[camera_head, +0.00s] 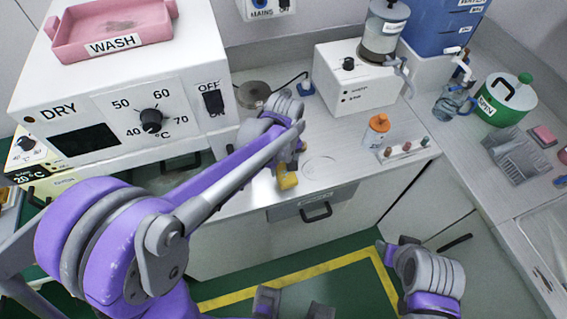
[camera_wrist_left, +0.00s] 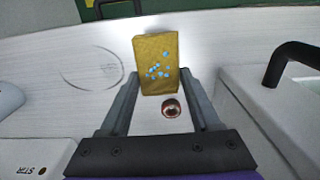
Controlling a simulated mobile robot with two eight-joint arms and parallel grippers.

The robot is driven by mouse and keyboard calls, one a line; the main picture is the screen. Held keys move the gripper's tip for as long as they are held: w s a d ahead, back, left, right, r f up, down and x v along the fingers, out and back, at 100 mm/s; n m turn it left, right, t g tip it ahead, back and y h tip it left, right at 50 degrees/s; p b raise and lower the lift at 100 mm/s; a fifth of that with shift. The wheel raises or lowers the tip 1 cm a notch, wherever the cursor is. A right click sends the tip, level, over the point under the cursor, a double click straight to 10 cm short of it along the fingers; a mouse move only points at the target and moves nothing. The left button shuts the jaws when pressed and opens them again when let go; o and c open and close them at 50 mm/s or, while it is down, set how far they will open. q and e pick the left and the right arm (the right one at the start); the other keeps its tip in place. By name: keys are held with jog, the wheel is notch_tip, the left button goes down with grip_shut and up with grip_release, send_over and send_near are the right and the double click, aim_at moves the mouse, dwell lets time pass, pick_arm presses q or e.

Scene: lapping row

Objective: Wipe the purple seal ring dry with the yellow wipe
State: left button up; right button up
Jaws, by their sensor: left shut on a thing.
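The yellow wipe (camera_wrist_left: 157,58) is a thick block with light-blue spots on its face. My left gripper (camera_wrist_left: 158,80) is shut on it, with one finger on each side, above the white worktop. In the head view the wipe (camera_head: 288,180) hangs at the end of my left arm, near the worktop's front edge. A small round reddish-brown thing with a dark centre (camera_wrist_left: 171,108) shows between my fingers in the left wrist view. I cannot tell whether it is the purple seal ring; no clearly purple ring shows. My right gripper is out of view.
A faint circle (camera_head: 320,168) marks the worktop beside the wipe. An orange-capped bottle (camera_head: 377,131) and a rack with small coloured caps (camera_head: 404,151) stand to the right. The white DRY oven (camera_head: 122,105) stands left. A drawer handle (camera_head: 316,212) juts below the edge.

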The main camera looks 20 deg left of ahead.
pick_arm(q)
jog(key=shift+f+b, duration=0.3)
jog(key=shift+f, duration=0.55)
jog(key=shift+d, duration=0.15)
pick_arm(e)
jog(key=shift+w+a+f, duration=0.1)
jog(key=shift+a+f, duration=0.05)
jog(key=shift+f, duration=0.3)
pick_arm(q)
jog(key=shift+d+f, duration=0.1)
jog(key=shift+d, duration=0.1)
jog(key=shift+s+d, duration=0.2)
jog(key=shift+d, duration=0.45)
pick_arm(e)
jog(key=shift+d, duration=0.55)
